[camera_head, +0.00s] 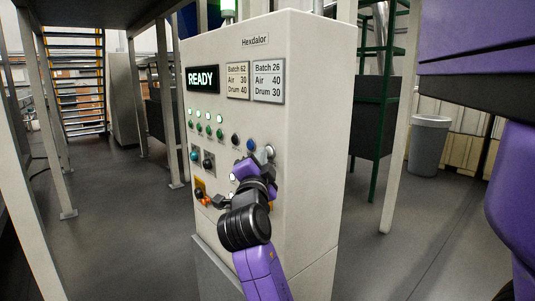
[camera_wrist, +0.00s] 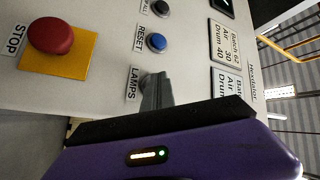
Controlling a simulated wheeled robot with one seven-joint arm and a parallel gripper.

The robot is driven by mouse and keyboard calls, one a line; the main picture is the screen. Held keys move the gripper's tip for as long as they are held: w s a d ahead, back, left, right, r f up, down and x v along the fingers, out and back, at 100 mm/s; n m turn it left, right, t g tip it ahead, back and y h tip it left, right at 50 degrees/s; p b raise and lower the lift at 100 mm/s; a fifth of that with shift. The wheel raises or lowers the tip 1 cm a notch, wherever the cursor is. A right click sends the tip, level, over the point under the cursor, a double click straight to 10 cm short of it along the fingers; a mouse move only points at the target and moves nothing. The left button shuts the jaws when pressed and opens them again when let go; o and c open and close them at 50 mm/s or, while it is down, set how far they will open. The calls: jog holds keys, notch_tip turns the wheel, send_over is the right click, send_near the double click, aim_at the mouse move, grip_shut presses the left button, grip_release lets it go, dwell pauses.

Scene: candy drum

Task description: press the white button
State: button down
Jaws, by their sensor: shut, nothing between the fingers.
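My gripper (camera_wrist: 155,90) is shut and empty, its grey fingertips close to the panel beside the LAMPS label (camera_wrist: 133,85). In the head view my purple gripper (camera_head: 264,160) is at the right of the button row. A pale round shape there, right of the blue button (camera_head: 251,145), looks like the white button (camera_head: 269,150); it is partly covered. In the wrist view the fingers hide the spot next to the LAMPS label. I cannot tell whether the fingertips touch or press the button.
The cabinet (camera_head: 310,100) has a READY display (camera_head: 202,79) and rows of lit lamps. Near my fingers are the blue RESET button (camera_wrist: 157,42), a black button (camera_wrist: 160,8) and a red STOP button (camera_wrist: 50,36) on a yellow plate. A grey bin (camera_head: 428,145) stands at the right.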

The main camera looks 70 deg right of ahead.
jog(key=shift+w+a+b, duration=0.3)
jog(key=shift+a+b, duration=0.05)
jog(key=shift+a, duration=0.2)
jog(key=w+a, duration=0.1)
jog(key=a+b, duration=0.1)
jog(key=a, duration=0.1)
jog(key=w+a+b, duration=0.1)
jog(key=shift+w+a, duration=0.15)
jog(key=shift+w, duration=0.2)
dwell(1.0)
